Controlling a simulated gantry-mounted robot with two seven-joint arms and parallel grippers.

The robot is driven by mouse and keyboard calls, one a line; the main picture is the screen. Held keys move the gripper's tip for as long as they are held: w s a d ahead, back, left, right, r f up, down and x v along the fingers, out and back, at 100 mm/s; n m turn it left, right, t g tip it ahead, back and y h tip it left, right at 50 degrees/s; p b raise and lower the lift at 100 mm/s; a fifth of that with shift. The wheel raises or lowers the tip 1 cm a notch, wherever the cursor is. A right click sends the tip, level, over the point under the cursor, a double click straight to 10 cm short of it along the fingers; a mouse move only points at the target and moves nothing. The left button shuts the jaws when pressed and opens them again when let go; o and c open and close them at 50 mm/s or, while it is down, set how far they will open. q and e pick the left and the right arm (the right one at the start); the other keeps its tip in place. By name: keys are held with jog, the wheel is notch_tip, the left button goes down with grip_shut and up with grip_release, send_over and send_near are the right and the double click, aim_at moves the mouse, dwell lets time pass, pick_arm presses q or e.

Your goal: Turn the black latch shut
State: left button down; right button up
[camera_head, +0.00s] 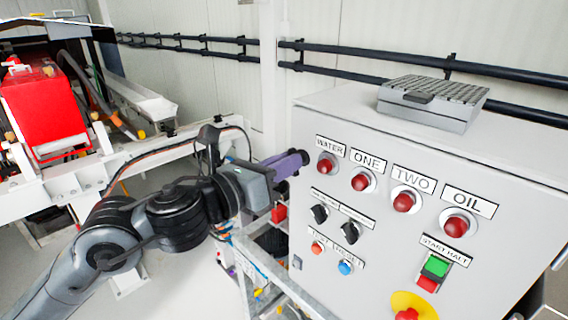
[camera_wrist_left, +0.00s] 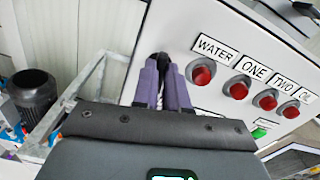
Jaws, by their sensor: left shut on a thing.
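The control cabinet (camera_head: 370,280) is light grey and stands at the right of the head view. The black latch (camera_wrist_left: 160,62) is on the cabinet's left edge, left of the WATER light. In the head view, only a small dark bit of the latch shows at the fingertips. My left gripper (camera_head: 292,162) reaches in from the left. Its purple fingers (camera_wrist_left: 162,82) are shut on the latch, one on each side in the wrist view. The fingers hide most of the latch, so its exact turn angle cannot be told. My right gripper is in neither view.
Red lights, two black knobs (camera_head: 320,213) and several buttons stick out of the cabinet face, right of the gripper. A grey case (camera_head: 425,120) lies on the cabinet top. A metal frame (camera_head: 245,270) stands below the gripper. Red machinery (camera_head: 45,110) is at the far left.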

pick_arm(q)
jog(key=shift+w+a+f+n+p, duration=0.1)
jog(key=shift+n+p, duration=1.4)
jog(key=shift+n, duration=2.4)
jog(key=shift+w+a+f+n+p, duration=0.1)
jog(key=shift+n+p, duration=1.4)
jog(key=shift+n, duration=2.4)
jog(key=c, duration=1.2)
grip_release()
jog(key=shift+o, duration=0.2)
jog(key=b+v, duration=0.1)
jog(key=v, duration=0.9)
jog(key=shift+s+a, duration=0.2)
jog(key=shift+s, duration=0.15)
